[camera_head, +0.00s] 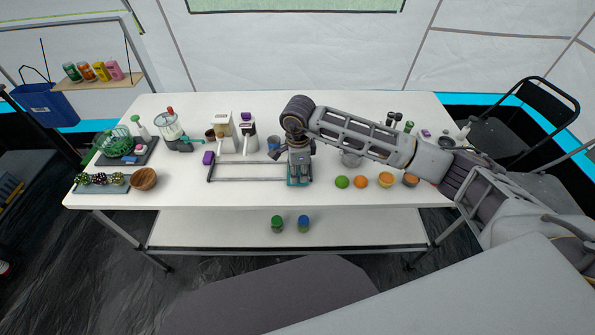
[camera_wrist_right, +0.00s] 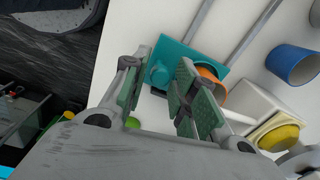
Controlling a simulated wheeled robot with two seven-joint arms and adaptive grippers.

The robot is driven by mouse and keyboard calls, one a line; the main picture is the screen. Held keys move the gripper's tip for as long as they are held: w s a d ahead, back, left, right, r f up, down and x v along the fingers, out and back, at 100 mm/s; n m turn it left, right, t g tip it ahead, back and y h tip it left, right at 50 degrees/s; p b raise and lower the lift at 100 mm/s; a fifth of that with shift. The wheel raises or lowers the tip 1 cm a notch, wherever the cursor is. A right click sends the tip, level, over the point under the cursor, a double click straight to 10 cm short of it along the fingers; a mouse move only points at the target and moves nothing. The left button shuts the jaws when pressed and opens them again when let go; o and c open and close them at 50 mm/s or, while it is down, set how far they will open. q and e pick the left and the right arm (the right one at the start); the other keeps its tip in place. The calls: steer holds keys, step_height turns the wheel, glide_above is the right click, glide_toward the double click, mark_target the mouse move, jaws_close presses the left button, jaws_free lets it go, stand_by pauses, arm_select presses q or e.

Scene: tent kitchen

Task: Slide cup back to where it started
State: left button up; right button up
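A teal carriage (camera_wrist_right: 193,50) sits at the right end of a rail frame on the table; its teal edge (camera_head: 299,183) also shows below my right gripper in the head view. A round teal knob (camera_wrist_right: 160,76) stands on it. An orange-rimmed cup (camera_wrist_right: 212,74) is at the carriage, partly hidden behind one finger. My right gripper (camera_head: 299,176) points down over the carriage. In the right wrist view, its fingers (camera_wrist_right: 163,90) are apart, with the knob seen between them; I cannot tell whether they touch it. My left gripper is not in view.
The rails (camera_head: 245,180) run left from the carriage. A wooden bowl (camera_head: 143,179) is at far left.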

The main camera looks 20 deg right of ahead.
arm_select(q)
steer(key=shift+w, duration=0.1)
arm_select(e)
steer(key=shift+c, duration=0.4)
jaws_close()
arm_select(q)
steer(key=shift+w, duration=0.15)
arm_select(e)
steer(key=shift+w+a, duration=0.15)
steer(key=shift+a, duration=0.3)
steer(key=a+b, duration=0.1)
steer(key=a, duration=0.1)
steer(key=w+a, duration=0.1)
steer(key=a, duration=0.1)
steer(key=a+b, duration=0.1)
steer(key=a, duration=0.1)
steer(key=shift+w+b, duration=0.3)
steer(key=shift+w, duration=0.1)
steer(key=shift+w+a, duration=0.2)
steer(key=shift+a, duration=0.35)
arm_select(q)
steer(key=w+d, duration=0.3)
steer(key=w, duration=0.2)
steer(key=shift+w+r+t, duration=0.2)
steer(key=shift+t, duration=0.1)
